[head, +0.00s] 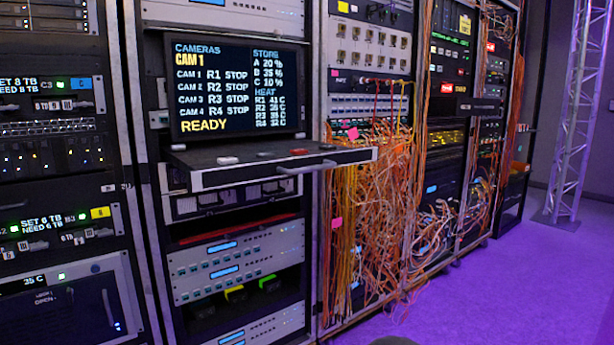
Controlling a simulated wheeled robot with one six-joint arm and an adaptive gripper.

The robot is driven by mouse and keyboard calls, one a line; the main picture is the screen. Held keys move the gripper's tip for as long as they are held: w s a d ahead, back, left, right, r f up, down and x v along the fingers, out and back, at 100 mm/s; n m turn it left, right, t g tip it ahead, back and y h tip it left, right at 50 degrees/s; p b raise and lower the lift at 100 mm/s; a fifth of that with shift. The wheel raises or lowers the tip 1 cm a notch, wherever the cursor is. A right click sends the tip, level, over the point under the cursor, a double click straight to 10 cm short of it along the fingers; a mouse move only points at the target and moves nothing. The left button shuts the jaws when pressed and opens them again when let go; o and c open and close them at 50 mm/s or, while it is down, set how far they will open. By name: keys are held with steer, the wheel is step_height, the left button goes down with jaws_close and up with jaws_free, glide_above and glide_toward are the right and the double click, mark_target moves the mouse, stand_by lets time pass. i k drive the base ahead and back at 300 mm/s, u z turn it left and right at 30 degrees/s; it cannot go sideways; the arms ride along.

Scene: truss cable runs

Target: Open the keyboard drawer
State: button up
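The keyboard drawer (340,156) is a dark tray with a light front edge, below the monitor (239,88) in the second rack from the left. It stands out in front of the rack face, so it is at least partly pulled out. A grey bar handle (306,168) is on its front. A few small buttons, one of them red (299,152), show on its top. The monitor is lit and reads CAM 1 and READY. My gripper is not in view.
Loose orange and yellow cables (375,215) hang in the rack just right of the drawer and spill toward its foot. More racks stand on both sides. The purple floor (510,290) is open at the lower right, with a truss tower (575,130) behind.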

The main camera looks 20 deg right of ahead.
mark_target(198, 160)
steer(key=k, duration=1.2)
steer(key=z, duration=0.5)
steer(key=i, duration=0.85)
steer(key=z, duration=0.5)
